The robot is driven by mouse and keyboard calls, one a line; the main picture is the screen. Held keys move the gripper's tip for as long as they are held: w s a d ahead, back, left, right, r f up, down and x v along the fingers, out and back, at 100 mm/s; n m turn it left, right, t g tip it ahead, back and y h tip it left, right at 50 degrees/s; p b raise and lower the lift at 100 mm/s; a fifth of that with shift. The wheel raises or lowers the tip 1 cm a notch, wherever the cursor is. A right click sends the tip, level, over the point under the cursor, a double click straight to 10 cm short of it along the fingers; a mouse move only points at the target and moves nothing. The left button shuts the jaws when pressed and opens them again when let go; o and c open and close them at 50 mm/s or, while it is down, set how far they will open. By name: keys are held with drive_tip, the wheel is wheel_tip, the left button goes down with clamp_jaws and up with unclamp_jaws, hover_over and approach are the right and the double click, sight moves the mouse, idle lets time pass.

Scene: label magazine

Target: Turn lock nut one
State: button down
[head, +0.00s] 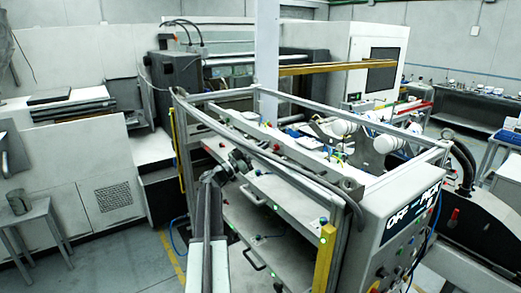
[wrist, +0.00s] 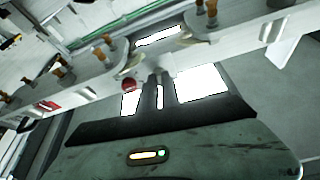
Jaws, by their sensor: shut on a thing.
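In the wrist view, my gripper (wrist: 158,80) has two narrow dark fingers close together. Their tips meet the lower edge of a pale metal rail (wrist: 190,62). The gripper is shut on a small part there, which fits lock nut one; the fingers hide most of it. In the head view, my gripper (head: 242,158) reaches the left side of the framed machine (head: 330,215); the nut is too small to make out.
Several brass-coloured fittings (wrist: 107,41) stand along the rail on both sides of the fingers. In the head view, a grey tube frame (head: 262,150) and a yellow post (head: 325,258) edge the machine. A small table (head: 38,210) stands at left, with open floor between.

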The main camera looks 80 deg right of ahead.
drive_tip(key=shift+r+n+t+h, duration=0.1)
drive_tip(key=shift+n+t+h, duration=0.3)
drive_tip(key=shift+n+h, duration=0.55)
drive_tip(key=shift+n+y, duration=0.25)
drive_tip(key=shift+n, duration=0.2)
drive_tip(key=c, duration=1.6)
unclamp_jaws()
drive_tip(key=shift+o, duration=0.2)
drive_tip(key=shift+a, duration=0.1)
drive_tip(key=b+v, duration=0.3)
drive_tip(key=v, duration=0.4)
drive_tip(key=shift+w+a, duration=0.25)
